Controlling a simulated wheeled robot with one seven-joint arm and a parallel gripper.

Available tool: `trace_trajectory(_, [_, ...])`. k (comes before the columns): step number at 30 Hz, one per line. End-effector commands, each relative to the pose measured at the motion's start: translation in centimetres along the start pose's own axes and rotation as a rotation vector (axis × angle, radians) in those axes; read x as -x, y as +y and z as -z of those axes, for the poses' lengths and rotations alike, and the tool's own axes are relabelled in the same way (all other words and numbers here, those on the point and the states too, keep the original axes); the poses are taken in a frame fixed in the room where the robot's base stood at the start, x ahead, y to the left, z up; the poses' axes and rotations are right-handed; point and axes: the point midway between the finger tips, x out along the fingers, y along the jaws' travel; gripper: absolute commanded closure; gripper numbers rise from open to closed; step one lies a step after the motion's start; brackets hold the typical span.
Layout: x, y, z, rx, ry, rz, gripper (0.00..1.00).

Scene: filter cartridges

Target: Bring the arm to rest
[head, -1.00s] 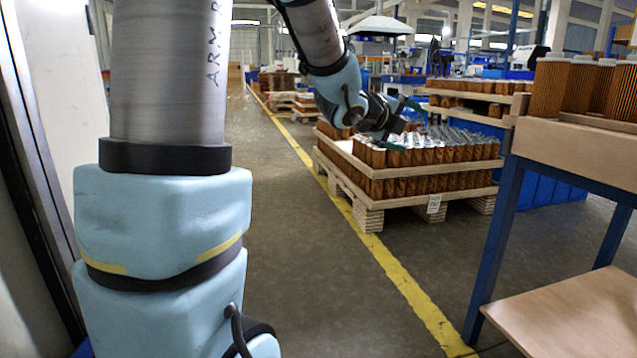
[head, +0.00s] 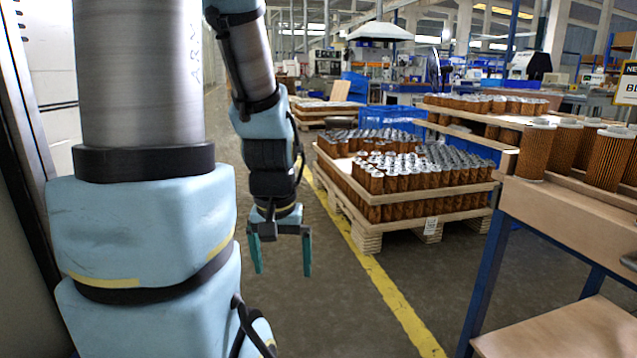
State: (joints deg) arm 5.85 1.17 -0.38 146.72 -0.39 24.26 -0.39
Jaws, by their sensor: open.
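My gripper (head: 282,258) hangs in the middle left of the head view, pointing down. Its two green fingers are apart with nothing between them. It appears in front of the grey floor, left of the pallet of filter cartridges. My upper arm and elbow fill the left side of the view, and the forearm hangs down from the top. Brown filter cartridges (head: 410,178) with pale metal tops stand in rows on a wooden pallet (head: 425,219) at the middle right. The gripper is apart from them.
A workbench (head: 560,205) with blue legs and several cartridges (head: 537,152) stands at the right. A yellow floor line (head: 392,300) runs past the pallet. The grey floor between my arm and the bench is open. A tall pale panel (head: 22,230) stands close at the left edge.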

Motion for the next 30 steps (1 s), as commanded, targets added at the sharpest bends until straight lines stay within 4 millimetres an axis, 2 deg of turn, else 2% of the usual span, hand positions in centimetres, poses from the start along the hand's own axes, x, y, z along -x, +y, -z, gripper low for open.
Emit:
trace_trajectory(1, [3.2, 0.0, 0.5, -0.001, 0.001, 0.000, 0.00])
trace_trajectory(21, [24.2, 0.1, 3.4, -0.004, 0.002, 0.001, 0.00])
trace_trajectory(25, [27.2, 0.1, 3.8, -0.004, 0.002, 0.001, 0.00])
trace_trajectory(30, [29.2, 0.1, 4.1, -0.004, 0.002, 0.001, 0.00])
